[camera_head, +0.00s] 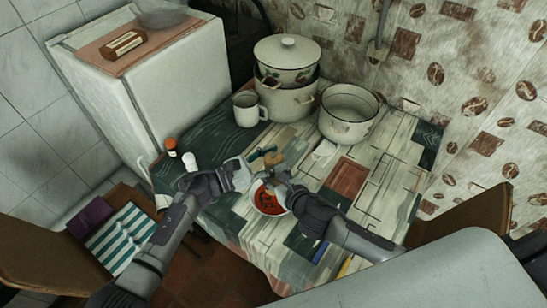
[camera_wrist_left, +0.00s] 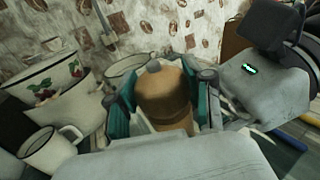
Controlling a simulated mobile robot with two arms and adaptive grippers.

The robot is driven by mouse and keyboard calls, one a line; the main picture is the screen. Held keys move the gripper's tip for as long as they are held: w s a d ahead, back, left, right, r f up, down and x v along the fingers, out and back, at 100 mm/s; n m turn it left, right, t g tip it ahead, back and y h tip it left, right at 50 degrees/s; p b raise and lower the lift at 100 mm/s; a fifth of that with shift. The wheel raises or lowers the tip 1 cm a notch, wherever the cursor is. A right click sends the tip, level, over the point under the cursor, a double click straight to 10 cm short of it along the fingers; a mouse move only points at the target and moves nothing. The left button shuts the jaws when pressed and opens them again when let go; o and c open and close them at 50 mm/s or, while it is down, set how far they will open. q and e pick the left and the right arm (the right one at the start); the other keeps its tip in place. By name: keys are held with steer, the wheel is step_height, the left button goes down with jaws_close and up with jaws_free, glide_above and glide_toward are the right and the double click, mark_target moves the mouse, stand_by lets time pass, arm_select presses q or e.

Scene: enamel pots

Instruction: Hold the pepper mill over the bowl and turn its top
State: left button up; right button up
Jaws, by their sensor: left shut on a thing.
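The brown pepper mill (camera_head: 272,159) is upright between the teal fingers of my left gripper (camera_head: 262,163), which is shut on it. In the left wrist view, the mill (camera_wrist_left: 166,98) with its grey top knob fills the space between the fingers. My right gripper (camera_head: 271,180) is close beside the mill, near the bowl's far edge. Its fingers are too small and covered to tell their state.
Behind stand a white mug (camera_head: 246,110), stacked enamel pots (camera_head: 288,100) and an open pot (camera_head: 348,115). A red-capped bottle (camera_head: 171,147) and a white shaker (camera_head: 190,161) are at the left. The table's right side (camera_head: 385,185) is mostly clear. Chairs flank the table.

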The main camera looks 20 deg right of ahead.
arm_select(q)
steer(key=m+g, duration=0.3)
steer(key=g, duration=0.1)
steer(key=shift+w, duration=0.1)
steer(key=shift+f+g, duration=0.1)
steer(key=shift+g, duration=0.4)
steer(key=shift+a+m+g, duration=0.1)
steer(key=shift+m+g, duration=0.3)
steer(key=shift+g, duration=0.1)
steer(key=o, duration=1.2)
steer(key=a, duration=0.4)
steer(key=w+a, duration=0.1)
steer(key=a, duration=0.3)
steer(key=w+a, duration=0.1)
steer(key=a, duration=0.2)
steer(key=shift+a, duration=0.4)
